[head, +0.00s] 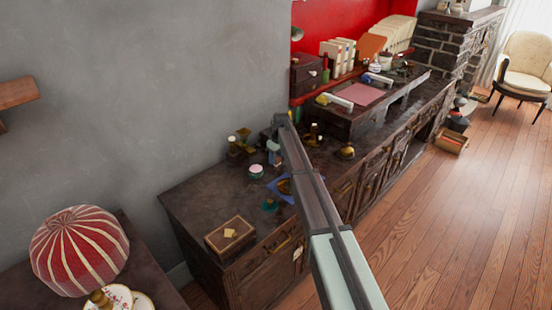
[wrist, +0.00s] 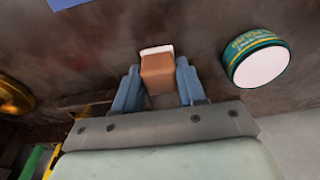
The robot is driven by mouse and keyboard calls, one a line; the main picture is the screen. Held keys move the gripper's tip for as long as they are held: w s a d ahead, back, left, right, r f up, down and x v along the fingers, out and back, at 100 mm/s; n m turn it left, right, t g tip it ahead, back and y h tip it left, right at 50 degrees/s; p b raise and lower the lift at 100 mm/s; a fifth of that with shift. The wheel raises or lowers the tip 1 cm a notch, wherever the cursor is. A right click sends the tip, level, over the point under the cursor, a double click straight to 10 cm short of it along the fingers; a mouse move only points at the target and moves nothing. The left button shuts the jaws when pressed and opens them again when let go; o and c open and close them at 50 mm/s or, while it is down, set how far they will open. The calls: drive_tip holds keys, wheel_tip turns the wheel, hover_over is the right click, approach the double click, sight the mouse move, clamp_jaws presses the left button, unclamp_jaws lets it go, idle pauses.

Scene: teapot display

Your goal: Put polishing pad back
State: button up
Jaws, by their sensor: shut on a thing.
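In the wrist view the polishing pad, a small brown block with a white edge (wrist: 157,72), sits between the two blue fingers of my gripper (wrist: 157,82). My gripper is shut on it. In the head view my gripper (head: 274,156) is over the dark wooden cabinet top (head: 200,190), partly behind my own arm. The pad cannot be made out there. I cannot tell whether the pad touches the surface.
A round tin with a green label and pale top (wrist: 258,62) stands close right of the fingers; the head view shows it too (head: 256,171). A wooden box (head: 230,235) sits at the cabinet's near end. A blue cloth (head: 276,186) and small brass items lie nearby.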

drive_tip(key=shift+f, duration=0.15)
drive_tip(key=o, duration=0.9)
drive_tip(key=shift+o, duration=0.2)
wheel_tip(320, 180, up, 12)
drive_tip(key=s+d, duration=0.1)
drive_tip(key=shift+s+d, duration=0.15)
